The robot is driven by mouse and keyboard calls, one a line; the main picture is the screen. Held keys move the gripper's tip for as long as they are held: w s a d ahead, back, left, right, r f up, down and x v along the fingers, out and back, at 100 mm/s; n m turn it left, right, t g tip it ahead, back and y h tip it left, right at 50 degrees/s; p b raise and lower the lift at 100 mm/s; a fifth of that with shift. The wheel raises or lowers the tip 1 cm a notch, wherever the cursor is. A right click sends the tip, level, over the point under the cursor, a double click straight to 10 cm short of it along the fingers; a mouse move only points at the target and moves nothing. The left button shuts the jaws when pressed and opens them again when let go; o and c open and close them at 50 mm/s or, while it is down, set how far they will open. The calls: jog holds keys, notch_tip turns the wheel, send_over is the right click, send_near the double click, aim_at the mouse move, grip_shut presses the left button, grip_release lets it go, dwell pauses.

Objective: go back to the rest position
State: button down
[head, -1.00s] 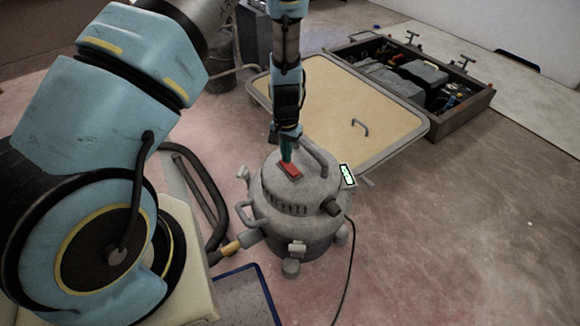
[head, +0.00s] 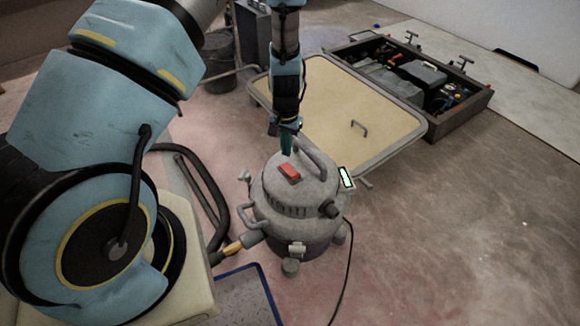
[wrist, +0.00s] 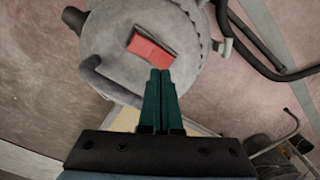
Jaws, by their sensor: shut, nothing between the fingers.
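My gripper (head: 287,150) is shut and empty. Its green fingertips (wrist: 160,75) are pressed together in the wrist view. In the head view it hangs pointing down just above the grey shop vacuum (head: 296,205). A red rocker switch (head: 289,172) sits on top of the vacuum, just below the fingertips, with a small gap between them. The switch also shows in the wrist view (wrist: 151,50), beyond the fingertips.
A tan hatch panel (head: 335,105) with a handle lies behind the vacuum. An open box of equipment (head: 440,120) stands at the back right. A black hose (head: 205,190) and a blue-edged tray (head: 245,295) are at the left and front. Floor at right is clear.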

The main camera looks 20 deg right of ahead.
jog(key=shift+r+p, duration=0.45)
jog(key=shift+r, duration=0.45)
jog(key=shift+r, duration=0.1)
jog(key=w+a+r+n+p, duration=0.1)
jog(key=w+a+r+n, duration=0.25)
jog(key=a+r, duration=0.6)
jog(key=s+a+r+n+p, duration=0.1)
jog(key=s+a+r+n, duration=0.1)
jog(key=a+r, duration=0.8)
jog(key=s+a+r+n+t+p, duration=0.1)
jog(key=s+a+r, duration=0.4)
jog(key=a+r, duration=0.5)
notch_tip(320, 180, up, 2)
jog(key=shift+s+a+r+n+t+p, duration=0.15)
jog(key=shift+s+a+n+t+p, duration=0.15)
jog(key=shift+n+p, duration=0.55)
